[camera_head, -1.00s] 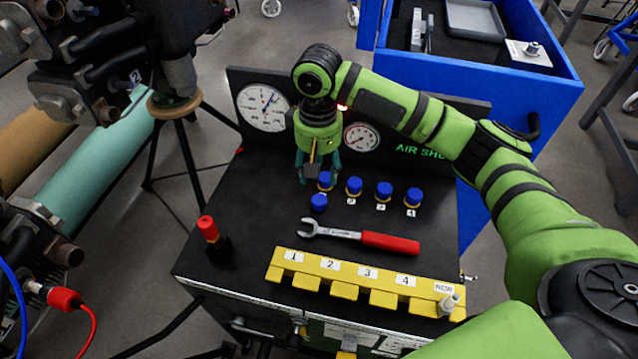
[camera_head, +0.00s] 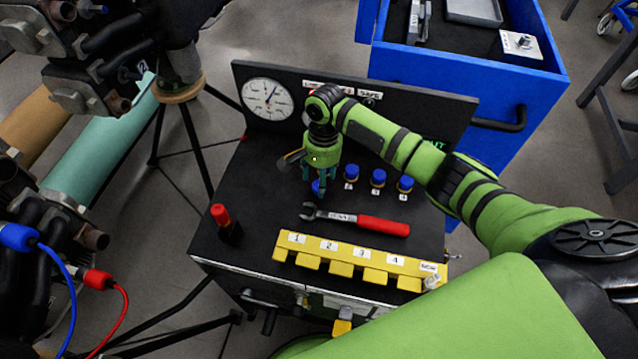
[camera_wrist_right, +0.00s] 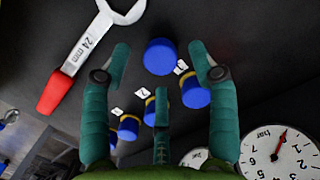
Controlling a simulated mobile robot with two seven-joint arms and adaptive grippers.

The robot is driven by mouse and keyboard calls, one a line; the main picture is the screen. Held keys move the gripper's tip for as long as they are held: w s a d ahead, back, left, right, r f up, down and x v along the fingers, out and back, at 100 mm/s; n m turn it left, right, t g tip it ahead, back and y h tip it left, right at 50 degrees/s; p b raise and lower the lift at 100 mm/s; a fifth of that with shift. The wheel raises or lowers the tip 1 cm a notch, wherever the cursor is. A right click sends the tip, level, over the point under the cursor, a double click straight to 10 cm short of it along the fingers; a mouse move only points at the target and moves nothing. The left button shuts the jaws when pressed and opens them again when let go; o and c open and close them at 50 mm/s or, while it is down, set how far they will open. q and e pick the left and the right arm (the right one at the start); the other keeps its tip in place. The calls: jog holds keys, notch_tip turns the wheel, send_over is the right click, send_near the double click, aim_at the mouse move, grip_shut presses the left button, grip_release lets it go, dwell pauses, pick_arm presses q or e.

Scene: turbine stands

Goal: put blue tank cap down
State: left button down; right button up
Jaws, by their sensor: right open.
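A loose blue tank cap (camera_head: 318,187) sits on the black table top, in front of the row of capped fittings. It also shows in the right wrist view (camera_wrist_right: 159,57), between the fingers and apart from them. My right gripper (camera_head: 316,184) is open, pointing down close over this cap, and holds nothing. Other blue caps (camera_head: 351,172) (camera_head: 378,177) (camera_head: 405,184) stand on yellow-ringed fittings to the right. The right wrist view shows several of these capped fittings (camera_wrist_right: 195,93) beyond the loose cap. My left gripper is not in view.
A red-handled wrench (camera_head: 355,219) lies in front of the caps. A yellow numbered rack (camera_head: 345,258) runs along the front edge, and a red-topped part (camera_head: 222,219) stands at left. A gauge panel (camera_head: 222,86) rises behind. A blue drawer cart (camera_head: 440,85) stands beyond.

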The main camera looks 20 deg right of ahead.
jog(key=shift+s+a+f, duration=0.1)
jog(key=shift+f, duration=0.85)
jog(key=c, duration=1)
jog(key=shift+o, duration=0.2)
jog(key=shift+r, duration=0.15)
